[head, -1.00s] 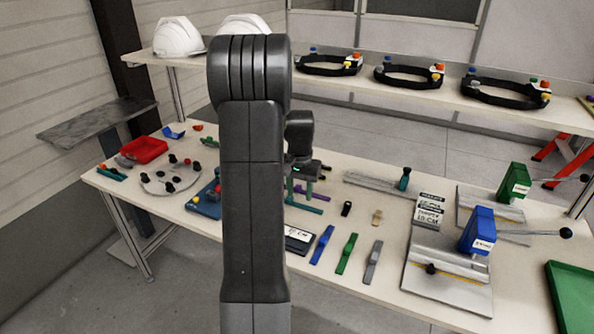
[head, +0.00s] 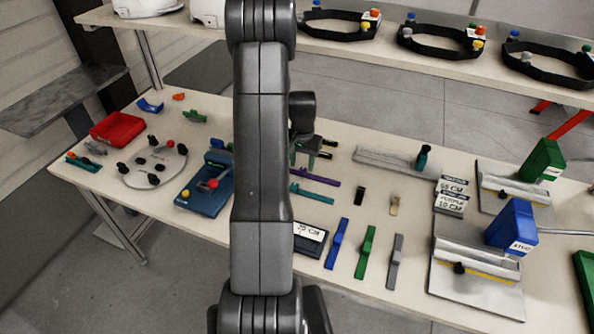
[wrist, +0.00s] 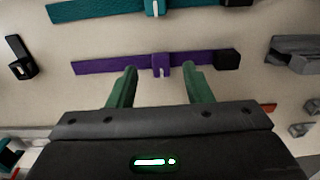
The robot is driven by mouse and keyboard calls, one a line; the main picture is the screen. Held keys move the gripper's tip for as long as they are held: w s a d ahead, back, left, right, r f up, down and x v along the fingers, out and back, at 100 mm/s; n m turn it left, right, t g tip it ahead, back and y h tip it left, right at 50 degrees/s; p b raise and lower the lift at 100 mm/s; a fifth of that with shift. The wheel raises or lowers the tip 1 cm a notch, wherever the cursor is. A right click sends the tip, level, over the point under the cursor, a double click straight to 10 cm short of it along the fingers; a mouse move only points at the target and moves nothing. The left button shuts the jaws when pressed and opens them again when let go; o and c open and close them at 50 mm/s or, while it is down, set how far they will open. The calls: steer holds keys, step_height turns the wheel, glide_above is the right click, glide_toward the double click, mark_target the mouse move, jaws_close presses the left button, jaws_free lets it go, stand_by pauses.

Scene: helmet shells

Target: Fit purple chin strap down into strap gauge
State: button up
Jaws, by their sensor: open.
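The purple chin strap (head: 320,177) lies flat on the bench, just beyond a teal strap (head: 312,194). In the wrist view the purple strap (wrist: 110,65) runs crosswise, with a raised slotted tab at its middle and a black block at one end. My gripper (head: 303,161) is above the bench near it.
Blue (head: 337,244), green (head: 366,252) and grey (head: 394,262) straps lie nearer me. A blue-handled press (head: 510,228) stands at right. A red tray (head: 118,129) and round plate (head: 150,164) are at left. A shelf (head: 420,58) with black rings runs behind.

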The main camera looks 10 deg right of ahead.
mark_target(302, 171)
steer(key=shift+w+f+p, duration=0.1)
steer(key=shift+f+p, duration=0.2)
steer(key=shift+f, duration=1.35)
jaws_close()
steer(key=shift+r, duration=0.1)
